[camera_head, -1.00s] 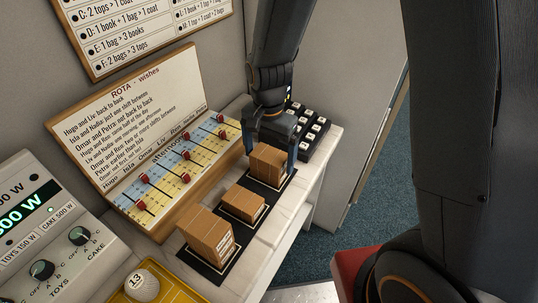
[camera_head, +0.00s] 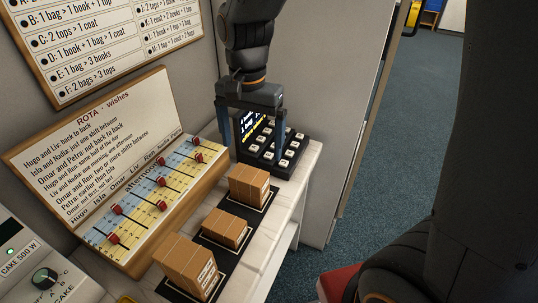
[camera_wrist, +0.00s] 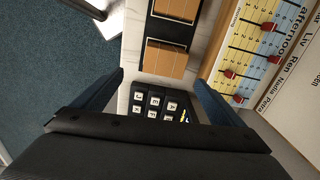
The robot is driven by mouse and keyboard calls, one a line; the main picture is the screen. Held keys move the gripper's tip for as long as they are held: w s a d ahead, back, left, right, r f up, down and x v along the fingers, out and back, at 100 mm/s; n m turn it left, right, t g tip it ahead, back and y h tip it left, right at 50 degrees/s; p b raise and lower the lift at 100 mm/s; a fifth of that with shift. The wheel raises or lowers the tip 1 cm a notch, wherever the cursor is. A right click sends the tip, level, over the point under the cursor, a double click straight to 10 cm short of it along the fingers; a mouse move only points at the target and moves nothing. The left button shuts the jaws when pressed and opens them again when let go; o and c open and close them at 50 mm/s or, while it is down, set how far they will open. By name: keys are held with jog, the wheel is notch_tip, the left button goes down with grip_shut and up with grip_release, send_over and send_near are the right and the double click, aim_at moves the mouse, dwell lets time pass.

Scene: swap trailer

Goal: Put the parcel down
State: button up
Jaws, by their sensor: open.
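Three brown cardboard parcels stand in a row on dark mats on a white shelf. The far parcel (camera_head: 248,186) sits on the outlined far mat (camera_head: 268,202), apart from my gripper. The middle parcel (camera_head: 226,228) is lower and smaller. The near parcel (camera_head: 187,266) has a printed label. My gripper (camera_head: 254,147) is open and empty, raised behind the far parcel and over the keypad side. In the wrist view its two fingers (camera_wrist: 160,92) are spread wide, with a parcel (camera_wrist: 164,60) beyond them and nothing between them.
A black keypad with a small screen (camera_head: 272,147) stands at the shelf's far end, close to my gripper. The rota board with red sliders (camera_head: 150,190) leans along the shelf's left side. Blue carpet (camera_head: 400,130) lies open to the right.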

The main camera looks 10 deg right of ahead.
jog(key=s+d+f+n, duration=0.2)
jog(key=s+d+n, duration=0.1)
jog(key=d, duration=0.2)
jog(key=s+d+f+n+t, duration=0.1)
jog(key=s+d+f+n, duration=0.1)
jog(key=d, duration=0.4)
jog(key=shift+s+d+f+n, duration=0.25)
jog(key=shift+s+f+n, duration=0.15)
jog(key=shift+s+n, duration=0.65)
jog(key=shift+s, duration=0.1)
